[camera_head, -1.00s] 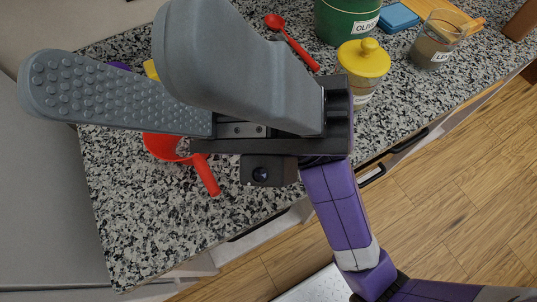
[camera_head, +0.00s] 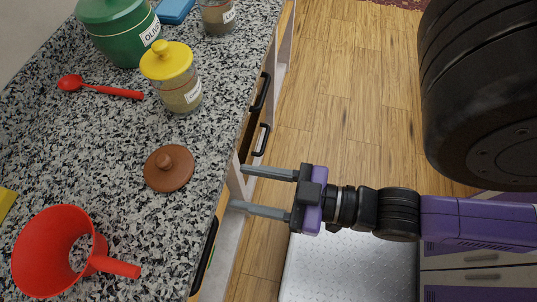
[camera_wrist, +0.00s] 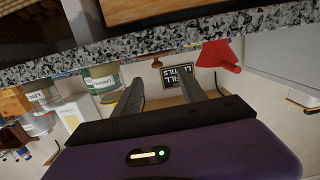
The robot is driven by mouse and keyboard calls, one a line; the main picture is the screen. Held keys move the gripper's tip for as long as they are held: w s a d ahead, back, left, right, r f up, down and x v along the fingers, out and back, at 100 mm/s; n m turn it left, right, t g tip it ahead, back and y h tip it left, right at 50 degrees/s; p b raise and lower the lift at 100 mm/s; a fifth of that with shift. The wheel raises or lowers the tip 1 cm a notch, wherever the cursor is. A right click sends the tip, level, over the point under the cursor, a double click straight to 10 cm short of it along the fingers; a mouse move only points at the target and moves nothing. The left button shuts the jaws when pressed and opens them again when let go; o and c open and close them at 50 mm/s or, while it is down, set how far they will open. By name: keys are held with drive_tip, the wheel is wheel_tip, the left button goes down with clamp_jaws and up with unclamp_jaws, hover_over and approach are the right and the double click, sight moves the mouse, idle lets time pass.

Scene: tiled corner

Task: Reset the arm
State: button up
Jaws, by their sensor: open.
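My gripper (camera_head: 238,188) is open and empty, its two grey fingers apart and pointing left toward the counter's front edge. In the head view it is beside the edge, over the floor side, in front of the drawers. My purple and black arm reaches in from the right. In the wrist view the two fingers of my gripper (camera_wrist: 161,77) stand apart with nothing between them; a dark sign (camera_wrist: 178,75) shows beyond them.
The speckled counter (camera_head: 130,225) holds a red funnel (camera_head: 38,255), brown lid (camera_head: 168,168), yellow-lidded jar (camera_head: 178,92), red spoon (camera_head: 105,90) and green canister (camera_head: 118,40). Drawer handles (camera_head: 262,140) stick out near my gripper.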

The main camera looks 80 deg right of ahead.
drive_tip(key=shift+g, duration=0.9)
drive_tip(key=s+f, duration=0.1)
drive_tip(key=s+d+f, duration=0.1)
drive_tip(key=s, duration=0.1)
drive_tip(key=shift+s+d+f, duration=0.1)
drive_tip(key=shift+s+f, duration=0.15)
drive_tip(key=shift+f, duration=0.15)
